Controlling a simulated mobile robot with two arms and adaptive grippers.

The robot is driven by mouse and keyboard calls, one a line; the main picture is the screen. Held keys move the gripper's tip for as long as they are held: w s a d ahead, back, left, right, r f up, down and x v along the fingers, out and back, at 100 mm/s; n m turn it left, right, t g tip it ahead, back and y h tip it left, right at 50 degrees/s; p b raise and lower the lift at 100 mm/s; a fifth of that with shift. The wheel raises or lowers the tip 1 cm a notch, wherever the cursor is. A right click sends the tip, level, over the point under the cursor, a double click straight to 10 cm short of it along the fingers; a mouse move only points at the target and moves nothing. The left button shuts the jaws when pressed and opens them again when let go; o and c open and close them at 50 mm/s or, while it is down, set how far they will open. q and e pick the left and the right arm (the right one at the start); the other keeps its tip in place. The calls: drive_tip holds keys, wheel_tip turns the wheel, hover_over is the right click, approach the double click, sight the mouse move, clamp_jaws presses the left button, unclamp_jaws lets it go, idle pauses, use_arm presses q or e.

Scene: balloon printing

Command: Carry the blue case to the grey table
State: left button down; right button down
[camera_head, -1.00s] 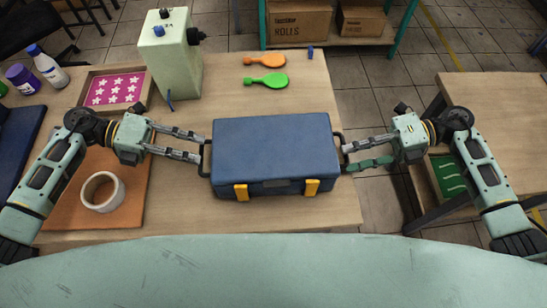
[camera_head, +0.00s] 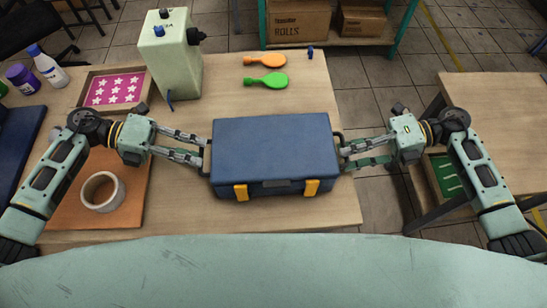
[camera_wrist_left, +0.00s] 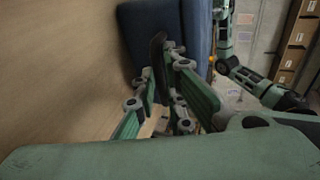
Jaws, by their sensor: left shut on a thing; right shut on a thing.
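The blue case (camera_head: 272,150) with orange latches is on the wooden table (camera_head: 300,212) or just over it; I cannot tell if it touches. It has a dark handle on each short side. My left gripper (camera_head: 203,150) is shut on the left handle, and the case and handle also show in the left wrist view (camera_wrist_left: 200,28). My right gripper (camera_head: 347,156) is shut on the right handle. The fingers hide much of both handles. No table in view is clearly grey; a second wood-topped table (camera_head: 500,95) stands to the right.
A tiled floor gap separates the two tables.

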use_arm(q)
drive_tip(key=shift+a+r, duration=0.1)
drive_tip(key=shift+a, duration=0.05)
use_arm(e)
drive_tip(key=shift+d+r, duration=0.1)
drive_tip(key=shift+r, duration=0.2)
idle(0.3)
